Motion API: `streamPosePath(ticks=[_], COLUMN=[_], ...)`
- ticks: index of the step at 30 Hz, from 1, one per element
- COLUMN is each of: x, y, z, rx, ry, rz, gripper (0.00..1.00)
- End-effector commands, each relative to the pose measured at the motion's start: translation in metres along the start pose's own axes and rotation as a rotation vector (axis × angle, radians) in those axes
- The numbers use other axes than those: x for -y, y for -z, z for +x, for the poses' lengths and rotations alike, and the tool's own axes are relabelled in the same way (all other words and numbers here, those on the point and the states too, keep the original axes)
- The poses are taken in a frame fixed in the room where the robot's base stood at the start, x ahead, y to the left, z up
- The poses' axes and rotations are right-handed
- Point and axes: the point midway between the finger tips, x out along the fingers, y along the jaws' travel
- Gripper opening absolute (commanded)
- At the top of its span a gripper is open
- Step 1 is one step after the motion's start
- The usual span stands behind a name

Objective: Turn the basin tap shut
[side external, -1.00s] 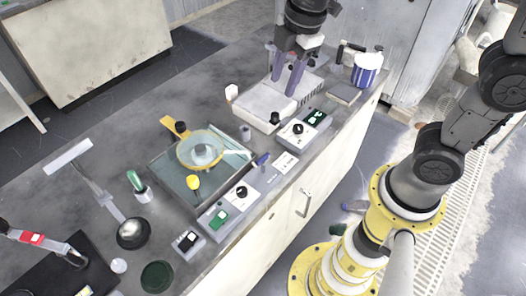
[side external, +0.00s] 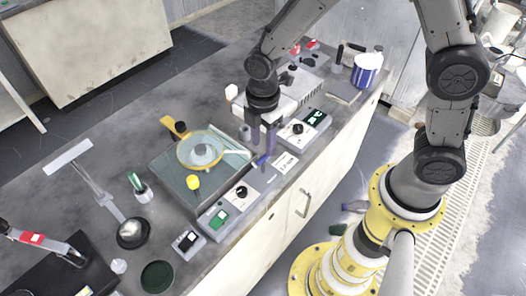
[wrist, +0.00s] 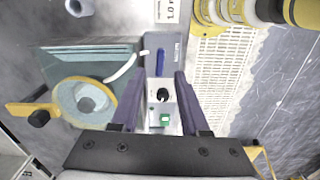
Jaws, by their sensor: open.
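The blue tap lever (side external: 262,161) sits on the grey strip beside the near polishing basin (side external: 170,181). In the wrist view the lever (wrist: 160,62) lies lengthwise along the strip, and a white curved spout (wrist: 125,68) reaches from beside it toward the basin. My gripper (side external: 263,150) points down just above and behind the lever in the side view. Its two purple-grey fingers are open and empty. In the wrist view the lever appears in the gap beyond the fingertips (wrist: 158,76). I cannot tell whether they touch it.
A yellow-rimmed platen (side external: 200,150) with a yellow arm is left of the gripper. A control box (side external: 230,210) with a black knob and green switch stands nearer the front. A second control box (side external: 304,127) is at right. A small grey cylinder (side external: 245,132) stands close by.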

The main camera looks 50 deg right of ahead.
Motion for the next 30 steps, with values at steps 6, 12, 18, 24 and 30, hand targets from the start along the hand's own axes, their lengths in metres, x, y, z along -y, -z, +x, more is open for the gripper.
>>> streamPosePath(ticks=[6,12,18,24,30], x=[0.001,0.000,0.000,0.000,0.000], y=[0.000,0.000,0.000,0.000,0.000], z=[0.032,0.043,0.044,0.044,0.043], rx=[0.001,0.000,0.000,0.000,0.000], ry=[0.003,0.000,-0.001,-0.001,-0.001], rz=[0.000,0.000,0.000,0.000,0.000], gripper=[0.45,0.45,0.45,0.22,0.00])
